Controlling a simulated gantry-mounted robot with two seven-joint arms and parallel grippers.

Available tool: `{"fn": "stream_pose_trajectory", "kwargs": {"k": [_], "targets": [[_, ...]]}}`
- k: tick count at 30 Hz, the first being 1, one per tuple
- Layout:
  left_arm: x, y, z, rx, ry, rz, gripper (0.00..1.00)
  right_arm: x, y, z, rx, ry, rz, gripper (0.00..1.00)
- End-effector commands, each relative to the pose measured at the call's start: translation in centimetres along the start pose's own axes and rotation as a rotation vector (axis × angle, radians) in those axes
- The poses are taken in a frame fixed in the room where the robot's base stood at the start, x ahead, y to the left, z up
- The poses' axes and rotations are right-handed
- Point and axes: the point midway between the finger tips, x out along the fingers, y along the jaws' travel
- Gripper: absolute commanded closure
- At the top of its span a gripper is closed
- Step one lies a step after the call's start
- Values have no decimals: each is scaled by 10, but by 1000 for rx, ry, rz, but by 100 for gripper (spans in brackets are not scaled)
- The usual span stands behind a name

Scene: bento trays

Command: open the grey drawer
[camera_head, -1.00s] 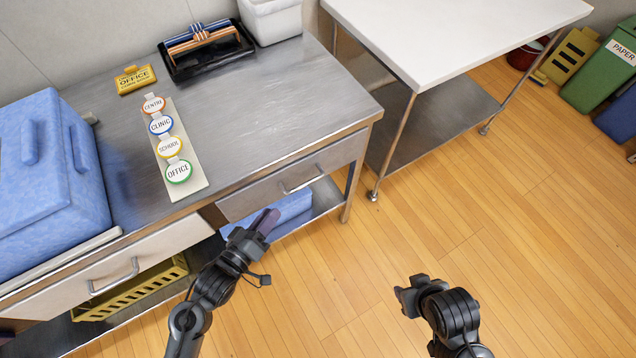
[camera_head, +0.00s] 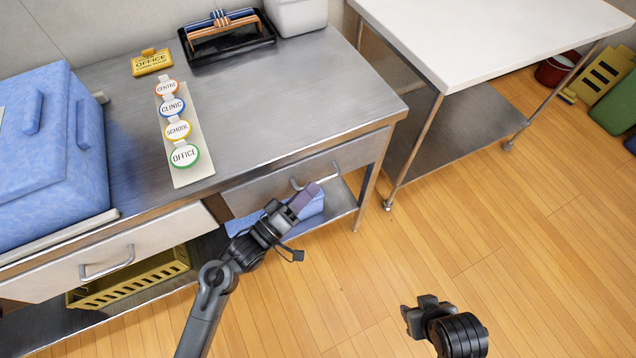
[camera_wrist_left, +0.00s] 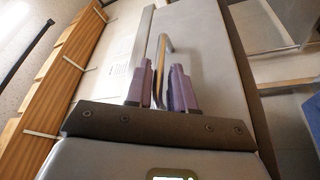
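The grey drawer (camera_head: 262,192) is at the right under the steel bench top, and its front looks flush with the bench. Its bar handle (camera_head: 322,170) is partly hidden behind my left gripper (camera_head: 308,194). In the left wrist view, the two purple fingers of my left gripper (camera_wrist_left: 160,92) are apart, with the drawer handle (camera_wrist_left: 163,48) ahead of and between them. I see no clear grip on it. My right gripper (camera_head: 412,312) hangs over the floor, well away from the drawer; its fingers are too unclear to judge.
A second, white-fronted drawer (camera_head: 150,249) is at the left, above a yellow crate (camera_head: 130,282). A blue cooler (camera_head: 50,150) and a strip of round labels (camera_head: 190,174) are on the bench. A white-topped table (camera_head: 480,35) stands to the right. The floor in front is clear.

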Motion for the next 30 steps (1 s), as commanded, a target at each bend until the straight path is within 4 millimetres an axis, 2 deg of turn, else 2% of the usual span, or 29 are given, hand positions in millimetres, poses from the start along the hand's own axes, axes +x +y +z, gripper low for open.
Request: {"fn": "stream_pose_trajectory", "kwargs": {"k": [3,9,20,25,30], "targets": [[17,-1,1,0,0,2,77,8,0,2,-3,0,2,57],[33,-1,0,1,0,0,77,12,0,4,-2,0,1,57],[36,0,0,0,-1,-1,77,12,-2,3,6,1,-5,57],[36,0,0,1,-1,-1,100,12,-3,3,8,2,-7,57],[36,0,0,1,-1,-1,100,12,-3,3,8,2,-7,57]]}}
